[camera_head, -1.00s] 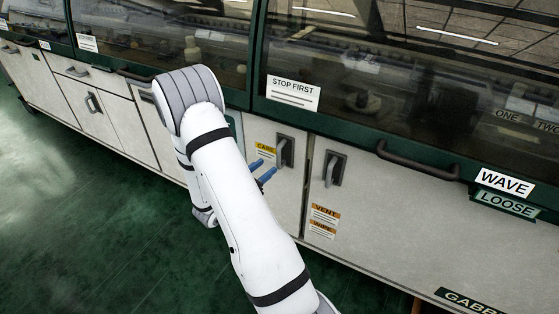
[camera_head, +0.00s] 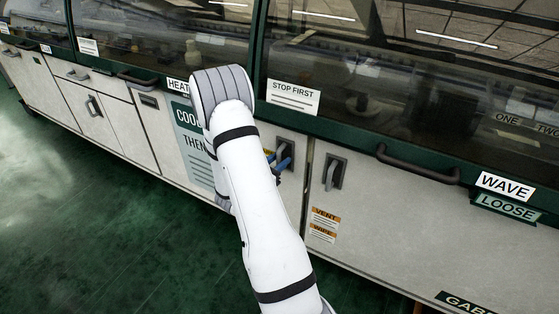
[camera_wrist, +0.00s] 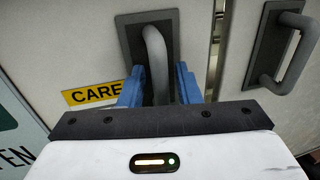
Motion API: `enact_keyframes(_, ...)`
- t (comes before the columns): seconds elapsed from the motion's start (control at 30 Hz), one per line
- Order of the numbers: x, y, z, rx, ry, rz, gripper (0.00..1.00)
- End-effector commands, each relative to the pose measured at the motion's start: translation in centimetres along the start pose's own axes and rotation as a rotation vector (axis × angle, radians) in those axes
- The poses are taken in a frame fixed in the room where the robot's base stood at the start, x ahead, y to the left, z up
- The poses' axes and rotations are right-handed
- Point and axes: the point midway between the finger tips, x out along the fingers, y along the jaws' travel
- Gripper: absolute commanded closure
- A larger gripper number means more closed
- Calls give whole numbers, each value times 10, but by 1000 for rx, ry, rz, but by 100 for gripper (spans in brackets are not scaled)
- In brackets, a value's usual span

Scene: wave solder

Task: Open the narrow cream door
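The narrow cream door (camera_head: 293,200) is closed in the front of the long machine, partly hidden behind my arm in the head view. Its dark grey bar handle (camera_head: 287,146) stands upright near the door's right edge. In the wrist view the handle (camera_wrist: 156,58) is close ahead, beside a yellow CARE label (camera_wrist: 92,94). My gripper (camera_wrist: 160,74) is open, with one blue finger on each side of the handle bar and gaps visible between. In the head view the blue fingers (camera_head: 279,161) overlap the handle.
A neighbouring wide cream door with its own dark handle (camera_head: 334,172) is just right, across a narrow seam. A dark horizontal rail (camera_head: 418,165) projects above it. A teal sign (camera_head: 190,140) is on the left. The green floor (camera_head: 100,220) is clear at left.

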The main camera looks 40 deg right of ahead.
Motion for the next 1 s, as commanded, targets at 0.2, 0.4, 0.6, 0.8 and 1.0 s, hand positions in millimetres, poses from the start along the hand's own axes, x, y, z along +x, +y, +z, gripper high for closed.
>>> enact_keyframes(0.2,0,0,0,0,0,0,88)
enact_keyframes(0.4,0,0,0,1,0,0,100)
enact_keyframes(0.6,0,0,0,1,-1,0,100)
enact_keyframes(0.8,-4,-2,0,1,-1,-9,100)
enact_keyframes(1.0,-30,-11,0,0,-1,-66,100)
